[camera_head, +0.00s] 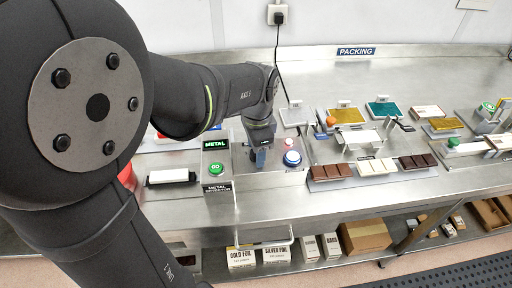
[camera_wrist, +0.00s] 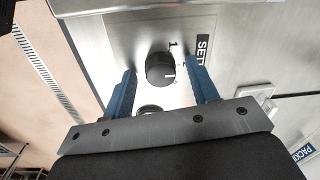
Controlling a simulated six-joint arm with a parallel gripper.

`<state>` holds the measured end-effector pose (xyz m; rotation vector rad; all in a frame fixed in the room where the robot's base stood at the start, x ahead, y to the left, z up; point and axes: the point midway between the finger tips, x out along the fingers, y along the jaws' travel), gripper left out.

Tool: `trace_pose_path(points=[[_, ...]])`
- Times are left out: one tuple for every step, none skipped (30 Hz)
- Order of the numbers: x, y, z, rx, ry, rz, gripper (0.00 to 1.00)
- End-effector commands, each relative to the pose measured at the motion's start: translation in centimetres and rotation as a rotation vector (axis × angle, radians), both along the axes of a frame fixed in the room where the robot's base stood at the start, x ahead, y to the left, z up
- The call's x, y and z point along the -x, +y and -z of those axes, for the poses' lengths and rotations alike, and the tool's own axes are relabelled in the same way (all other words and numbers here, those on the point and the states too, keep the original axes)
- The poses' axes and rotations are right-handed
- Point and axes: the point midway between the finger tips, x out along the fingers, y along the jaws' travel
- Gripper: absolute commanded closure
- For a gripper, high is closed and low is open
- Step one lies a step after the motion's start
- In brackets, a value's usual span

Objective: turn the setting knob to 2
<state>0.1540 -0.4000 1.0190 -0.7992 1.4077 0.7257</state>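The setting knob (camera_wrist: 160,68) is a round black knob on a metal panel in the wrist view. A short white mark shows on its lower right part. A dark numeral, which looks like a 1, is printed on the panel just above and to the right of it. My gripper (camera_wrist: 160,73) is open, with one blue finger on each side of the knob and a visible gap on both sides. In the head view my gripper (camera_head: 258,157) points down over the panel and hides the knob. Any numeral 2 cannot be made out.
A SETTING label (camera_wrist: 203,48), partly cut by the finger, sits right of the knob. Chocolate bars (camera_head: 378,167) lie further right.

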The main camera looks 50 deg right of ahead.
Motion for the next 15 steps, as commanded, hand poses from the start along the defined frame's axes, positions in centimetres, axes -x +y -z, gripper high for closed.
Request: trace_pose_path(points=[[0.0, 0.0, 0.0, 0.000, 0.000, 0.000, 0.47], [0.0, 0.0, 0.0, 0.000, 0.000, 0.000, 0.47], [0.0, 0.0, 0.0, 0.000, 0.000, 0.000, 0.47], [0.0, 0.0, 0.0, 0.000, 0.000, 0.000, 0.47], [0.0, 0.0, 0.0, 0.000, 0.000, 0.000, 0.47], [0.0, 0.0, 0.0, 0.000, 0.000, 0.000, 0.47], [0.0, 0.0, -0.1, 0.000, 0.000, 0.000, 0.47], [0.0, 0.0, -0.2, 0.001, -0.001, 0.000, 0.47], [0.0, 0.0, -0.4, 0.002, -0.001, 0.000, 0.47], [0.0, 0.0, -0.7, 0.003, -0.001, 0.000, 0.47], [0.0, -0.1, -1.0, 0.003, -0.001, 0.000, 0.47], [0.0, 0.0, -1.6, 0.003, -0.001, 0.000, 0.47], [0.1, 0.0, -2.0, 0.003, -0.001, 0.000, 0.47], [0.1, 0.0, -2.6, 0.003, -0.001, 0.000, 0.47], [0.1, 0.0, -3.5, 0.006, -0.002, 0.000, 0.47]])
